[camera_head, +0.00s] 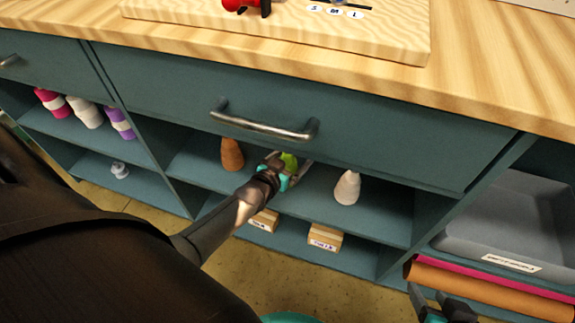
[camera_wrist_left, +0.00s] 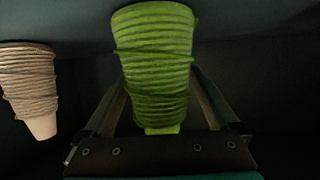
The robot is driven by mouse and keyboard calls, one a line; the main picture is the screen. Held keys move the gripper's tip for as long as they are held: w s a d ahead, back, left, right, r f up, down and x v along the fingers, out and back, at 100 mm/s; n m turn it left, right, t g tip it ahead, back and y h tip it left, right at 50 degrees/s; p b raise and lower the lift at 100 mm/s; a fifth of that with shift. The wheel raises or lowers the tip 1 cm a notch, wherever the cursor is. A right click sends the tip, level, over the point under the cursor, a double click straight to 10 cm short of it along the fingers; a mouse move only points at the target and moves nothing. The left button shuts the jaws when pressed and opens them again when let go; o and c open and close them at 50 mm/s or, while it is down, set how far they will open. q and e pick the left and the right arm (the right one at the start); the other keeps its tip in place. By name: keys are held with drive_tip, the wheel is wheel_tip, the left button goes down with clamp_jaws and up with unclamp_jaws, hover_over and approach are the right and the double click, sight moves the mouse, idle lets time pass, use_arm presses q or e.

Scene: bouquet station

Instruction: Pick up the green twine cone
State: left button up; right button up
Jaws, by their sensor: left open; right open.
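The green twine cone (camera_head: 289,160) stands on the upper shelf under the long drawer, partly hidden by my left gripper. It fills the middle of the left wrist view (camera_wrist_left: 156,65), where the picture is upside down and the twine windings show clearly. My left gripper (camera_head: 287,168) is open, with its fingers on either side of the cone; I cannot tell whether they touch it. My right gripper (camera_head: 440,300) is open and empty at the lower right, in front of the cabinet.
An orange-brown cone (camera_head: 232,154) stands left of the green one and a whitish cone (camera_head: 347,187) stands right. The drawer handle (camera_head: 264,122) juts out above. Small wooden boxes (camera_head: 325,237) sit on the shelf below. A grey tray (camera_head: 510,222) is at the right.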

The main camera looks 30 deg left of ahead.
use_arm(q)
clamp_jaws()
idle(0.8)
